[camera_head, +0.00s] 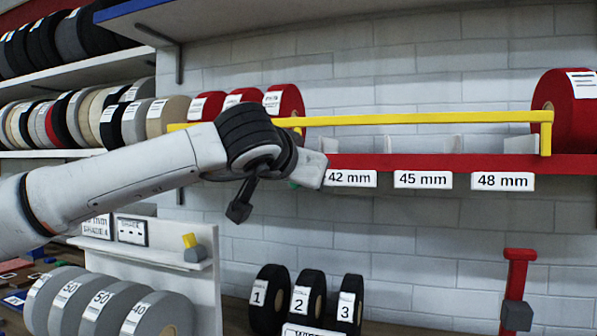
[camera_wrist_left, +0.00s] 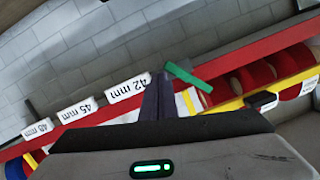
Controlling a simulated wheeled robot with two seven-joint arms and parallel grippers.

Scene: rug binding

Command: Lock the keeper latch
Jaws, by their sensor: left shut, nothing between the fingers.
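In the left wrist view the green tab (camera_wrist_left: 188,77) lies slanted across the red edge. My left gripper (camera_wrist_left: 160,80) is shut and empty, its dark fingertips just beside the tab; I cannot tell whether they touch. In the head view its hand (camera_head: 312,170) hides the fingers. A yellow bar (camera_head: 420,118) runs along the shelf front. My right gripper is in neither view.
The red shelf edge (camera_head: 560,164) carries size labels, with red rolls (camera_head: 286,101) behind the bar. Numbered black rolls (camera_head: 308,297) stand below. A red post with a grey block (camera_head: 515,312) stands at right. Grey rolls (camera_head: 55,300) and a white stand (camera_head: 205,285) are lower left.

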